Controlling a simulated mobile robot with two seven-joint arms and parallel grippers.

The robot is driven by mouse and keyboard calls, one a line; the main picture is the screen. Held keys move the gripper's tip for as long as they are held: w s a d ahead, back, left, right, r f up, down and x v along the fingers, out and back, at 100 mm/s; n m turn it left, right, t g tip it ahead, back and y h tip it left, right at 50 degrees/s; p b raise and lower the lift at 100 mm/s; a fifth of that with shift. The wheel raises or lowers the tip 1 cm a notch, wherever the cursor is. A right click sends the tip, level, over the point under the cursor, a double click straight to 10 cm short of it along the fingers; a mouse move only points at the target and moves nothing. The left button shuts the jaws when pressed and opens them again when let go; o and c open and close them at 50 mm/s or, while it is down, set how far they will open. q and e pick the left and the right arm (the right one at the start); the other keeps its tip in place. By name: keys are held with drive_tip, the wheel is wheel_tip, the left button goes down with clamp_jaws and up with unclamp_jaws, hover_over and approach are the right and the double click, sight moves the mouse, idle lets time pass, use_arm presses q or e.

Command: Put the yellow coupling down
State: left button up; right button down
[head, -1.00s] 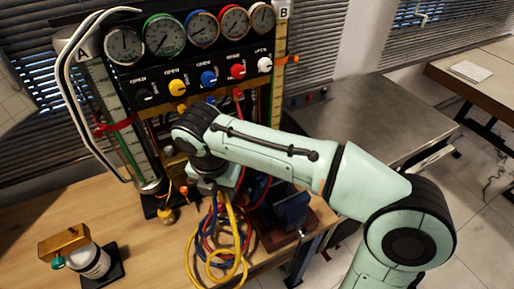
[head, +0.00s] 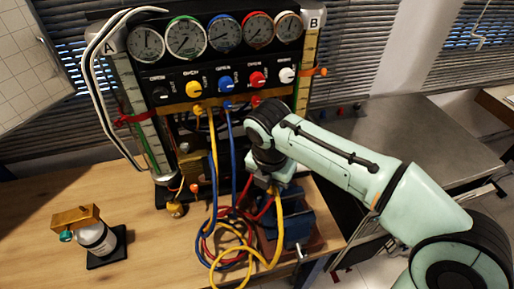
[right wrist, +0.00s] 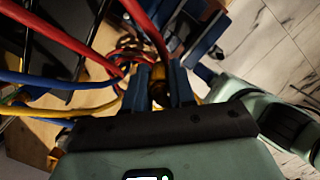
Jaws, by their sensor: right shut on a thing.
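My right gripper (head: 262,184) is low in front of the gauge rig, beside the blue vise. In the right wrist view its two dark blue fingers (right wrist: 160,88) are shut on the yellow coupling (right wrist: 158,73), of which only a small part shows between them. In the head view the wrist and fingers hide the coupling. A yellow hose (head: 276,236) hangs in a loop below the gripper; another stretch of yellow hose runs up to the rig. My left gripper is not in view.
The gauge rig (head: 222,78) stands at the back of the wooden bench (head: 150,262). Blue, red and yellow hoses tangle at the front edge. A blue vise (head: 297,222) stands to the right. A bottle (head: 97,238) on a black base stands left. The bench between is clear.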

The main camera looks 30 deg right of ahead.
drive_tip(key=w, duration=0.3)
drive_tip(key=w+d+p, duration=0.1)
drive_tip(key=w, duration=0.2)
drive_tip(key=w+d+p, duration=0.1)
drive_tip(key=w, duration=0.2)
drive_tip(key=shift+w+d, duration=0.15)
drive_tip(key=shift+w, duration=0.2)
drive_tip(key=w+p, duration=0.1)
drive_tip(key=w+d, duration=0.1)
drive_tip(key=w, duration=0.1)
drive_tip(key=shift+p, duration=0.35)
drive_tip(key=shift+w+f, duration=0.25)
drive_tip(key=shift+f, duration=0.65)
drive_tip(key=shift+s+a+r, duration=0.1)
drive_tip(key=shift+s+r, duration=0.1)
drive_tip(key=shift+s, duration=0.25)
drive_tip(key=shift+w+f, duration=0.15)
drive_tip(key=shift+f, duration=0.1)
drive_tip(key=c, duration=0.9)
unclamp_jaws()
drive_tip(key=shift+w, duration=0.1)
drive_tip(key=shift+c, duration=0.2)
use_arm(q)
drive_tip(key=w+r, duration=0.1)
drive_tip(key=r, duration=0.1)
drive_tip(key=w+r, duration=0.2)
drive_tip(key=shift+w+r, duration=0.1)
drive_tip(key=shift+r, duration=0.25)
use_arm(e)
drive_tip(key=shift+r, duration=0.1)
